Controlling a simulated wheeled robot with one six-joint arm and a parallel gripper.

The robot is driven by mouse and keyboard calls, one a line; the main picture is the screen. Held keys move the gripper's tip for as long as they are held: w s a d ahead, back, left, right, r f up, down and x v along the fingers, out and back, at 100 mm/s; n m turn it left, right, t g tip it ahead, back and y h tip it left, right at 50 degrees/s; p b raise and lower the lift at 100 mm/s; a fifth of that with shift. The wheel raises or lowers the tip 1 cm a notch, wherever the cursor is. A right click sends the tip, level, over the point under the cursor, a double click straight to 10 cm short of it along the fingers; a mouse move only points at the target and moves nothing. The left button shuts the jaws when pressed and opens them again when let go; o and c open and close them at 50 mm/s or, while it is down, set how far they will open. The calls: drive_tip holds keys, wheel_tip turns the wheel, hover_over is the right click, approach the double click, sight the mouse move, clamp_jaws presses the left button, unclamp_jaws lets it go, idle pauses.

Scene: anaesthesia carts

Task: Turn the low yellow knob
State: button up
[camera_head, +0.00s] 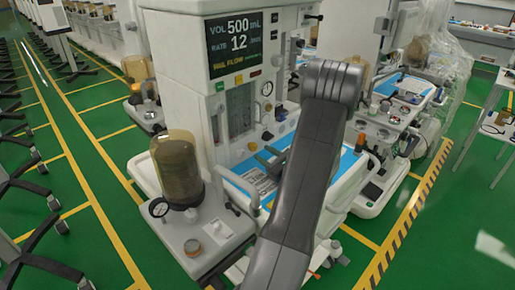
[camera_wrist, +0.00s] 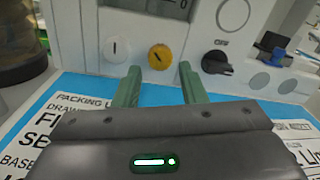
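The yellow knob (camera_wrist: 159,57) is a round dial with a dark pointer mark, low on the machine's pale front panel. In the wrist view it shows between and just beyond my gripper's two green fingertips (camera_wrist: 160,69). My gripper is open, and its fingers stand apart on either side of the knob's line. I cannot tell how much depth lies between the tips and the knob; they do not appear to grip it. In the head view, my gripper's green fingers (camera_head: 266,159) point at the low panel, and my arm hides part of the worktop.
A white knob (camera_wrist: 117,50) sits left of the yellow one, and a black knob (camera_wrist: 216,62) marked OFF sits right. A round gauge (camera_wrist: 233,13) is above. The blue worktop (camera_wrist: 75,88) with printed sheets lies below. An amber canister (camera_head: 176,170) stands at the left.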

sight(255, 148)
drive_tip(key=shift+x, duration=2.15)
drive_tip(key=shift+c, duration=0.5)
drive_tip(key=c, duration=0.6)
drive_tip(key=shift+m, duration=0.3)
drive_tip(key=m+p, duration=0.1)
drive_tip(key=m, duration=0.3)
drive_tip(key=shift+r, duration=0.1)
drive_tip(key=shift+m+p, duration=0.6)
drive_tip(key=shift+m, duration=1.3)
